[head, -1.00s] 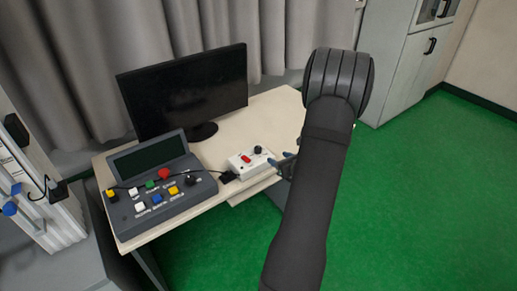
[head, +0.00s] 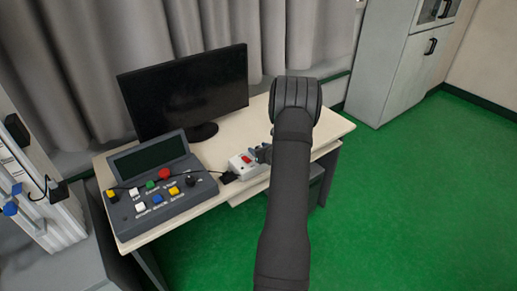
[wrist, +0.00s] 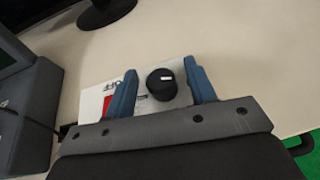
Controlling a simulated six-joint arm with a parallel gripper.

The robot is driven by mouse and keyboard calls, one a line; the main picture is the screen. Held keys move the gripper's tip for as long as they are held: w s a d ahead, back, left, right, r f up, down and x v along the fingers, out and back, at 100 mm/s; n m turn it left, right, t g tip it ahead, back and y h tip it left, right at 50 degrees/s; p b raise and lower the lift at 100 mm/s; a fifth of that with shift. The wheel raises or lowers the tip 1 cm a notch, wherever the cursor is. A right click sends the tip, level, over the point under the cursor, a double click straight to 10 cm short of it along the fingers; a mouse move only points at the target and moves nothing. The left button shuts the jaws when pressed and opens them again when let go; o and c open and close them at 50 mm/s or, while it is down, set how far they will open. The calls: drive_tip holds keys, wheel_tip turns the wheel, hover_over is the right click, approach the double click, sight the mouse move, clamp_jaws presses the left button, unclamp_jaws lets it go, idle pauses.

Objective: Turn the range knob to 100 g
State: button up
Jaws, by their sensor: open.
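A white box (head: 240,169) with a red switch (head: 247,158) sits on the desk, right of the grey console. In the wrist view, a round black knob (wrist: 162,84) with a short white mark stands on this box (wrist: 92,101); its range labels are not readable. My gripper (wrist: 160,75) is open, with one blue finger on each side of the knob and a gap on both sides. I cannot tell how far down the fingers reach. In the head view, my gripper (head: 263,153) is over the box's right part and hides the knob.
The grey console (head: 160,205) with coloured buttons and a black knob (head: 190,180) stands left of the box. A black monitor (head: 185,92) stands behind. A black cable runs between console and box. The desk's right part (head: 330,128) is clear.

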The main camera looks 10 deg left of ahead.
drive_tip(key=shift+w+a, duration=0.2)
drive_tip(key=c, duration=1)
drive_tip(key=shift+m+t+h, duration=0.3)
drive_tip(key=shift+m+h, duration=0.1)
drive_tip(key=shift+m+t+h, duration=0.6)
drive_tip(key=shift+m+h, duration=0.4)
